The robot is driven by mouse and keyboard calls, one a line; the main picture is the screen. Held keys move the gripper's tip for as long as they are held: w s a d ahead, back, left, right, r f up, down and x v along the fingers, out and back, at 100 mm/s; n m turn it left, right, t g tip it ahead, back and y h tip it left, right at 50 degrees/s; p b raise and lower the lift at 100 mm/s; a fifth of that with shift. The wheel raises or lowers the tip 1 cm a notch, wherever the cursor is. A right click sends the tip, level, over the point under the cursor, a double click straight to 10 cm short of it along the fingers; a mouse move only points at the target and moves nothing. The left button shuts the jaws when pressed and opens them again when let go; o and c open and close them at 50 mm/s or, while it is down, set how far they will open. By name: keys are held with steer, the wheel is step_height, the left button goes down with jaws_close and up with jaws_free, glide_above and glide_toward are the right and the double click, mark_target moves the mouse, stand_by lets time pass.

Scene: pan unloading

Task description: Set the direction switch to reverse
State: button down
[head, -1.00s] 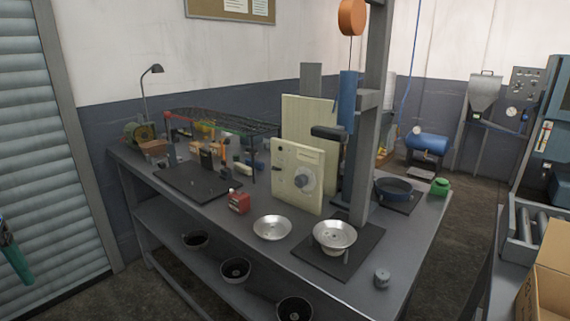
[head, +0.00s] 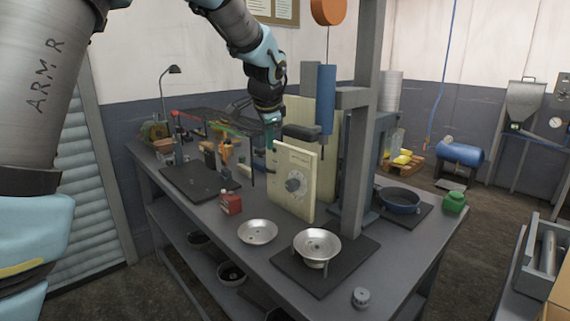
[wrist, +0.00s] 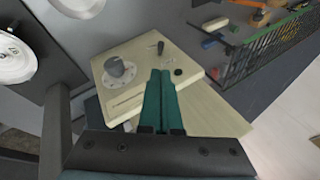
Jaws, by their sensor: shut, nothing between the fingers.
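A cream control panel (head: 300,160) stands upright on the bench. A grey dial (head: 295,184) is on its face. The wrist view shows the panel (wrist: 135,50) with the dial (wrist: 118,70), a small black lever (wrist: 160,47) that looks like the direction switch, and a round black button (wrist: 179,71). I cannot read which way the lever is set. My gripper (wrist: 161,74) has its teal fingers together and empty; in the picture the tips overlap the panel between dial and button. In the head view, my gripper (head: 270,136) is at the panel's upper left; contact cannot be told.
A blue cylinder (head: 326,98) hangs beside a grey post (head: 362,150) right of the panel. Two metal pans (head: 257,232) (head: 317,246) sit in front. A red container (head: 231,203) stands left of the panel.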

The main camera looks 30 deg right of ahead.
mark_target(272, 170)
steer(key=shift+s+d, duration=0.1)
steer(key=shift+d, duration=0.05)
steer(key=p+x, duration=0.3)
steer(key=x, duration=0.7)
steer(key=shift+p, duration=0.4)
steer(key=shift+f+h+b, duration=0.1)
steer(key=shift+h+b, duration=0.2)
steer(key=shift+b, duration=0.55)
